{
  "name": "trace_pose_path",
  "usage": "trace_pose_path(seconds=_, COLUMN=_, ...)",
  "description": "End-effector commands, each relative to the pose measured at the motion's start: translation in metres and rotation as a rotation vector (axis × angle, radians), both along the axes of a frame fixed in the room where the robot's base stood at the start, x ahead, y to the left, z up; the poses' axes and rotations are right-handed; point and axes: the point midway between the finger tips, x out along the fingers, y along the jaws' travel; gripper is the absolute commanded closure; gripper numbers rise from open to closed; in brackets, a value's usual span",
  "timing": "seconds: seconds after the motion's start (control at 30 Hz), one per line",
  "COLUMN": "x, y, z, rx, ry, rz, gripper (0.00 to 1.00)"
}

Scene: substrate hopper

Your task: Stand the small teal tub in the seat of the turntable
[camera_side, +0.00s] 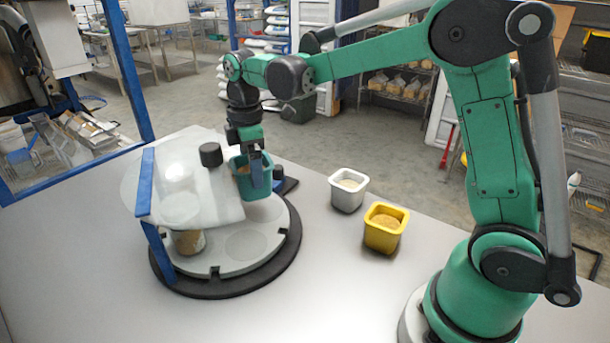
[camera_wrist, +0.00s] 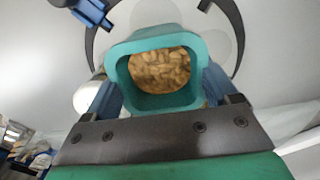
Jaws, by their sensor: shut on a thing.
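My gripper (camera_side: 256,178) is shut on the small teal tub (camera_side: 240,181) and holds it upright over the right part of the turntable (camera_side: 232,266). In the wrist view the teal tub (camera_wrist: 114,62) sits between the blue fingers and holds tan pellets. The turntable is a light grey disc with notches on a black base, with a shallow round seat (camera_side: 246,244) at its front. I cannot tell whether the tub touches the disc. The spot under the tub is hidden.
A clear guard (camera_side: 185,180) on a blue frame (camera_side: 148,185) with a black knob covers the turntable's left part. Under it stands a jar (camera_side: 188,241) with tan contents. A white tub (camera_side: 347,190) and a yellow tub (camera_side: 385,228) stand to the right. The front table is clear.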

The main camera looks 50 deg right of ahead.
Motion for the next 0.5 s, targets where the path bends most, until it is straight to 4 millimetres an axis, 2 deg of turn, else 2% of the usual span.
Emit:
trace_pose_path(seconds=0.27, x=0.0, y=0.0, z=0.001, rx=0.0, ry=0.0, rz=0.0, gripper=0.64)
trace_pose_path(seconds=0.5, x=-0.004, y=-0.012, z=0.03, rx=0.0, ry=0.0, rz=-0.003, gripper=0.64)
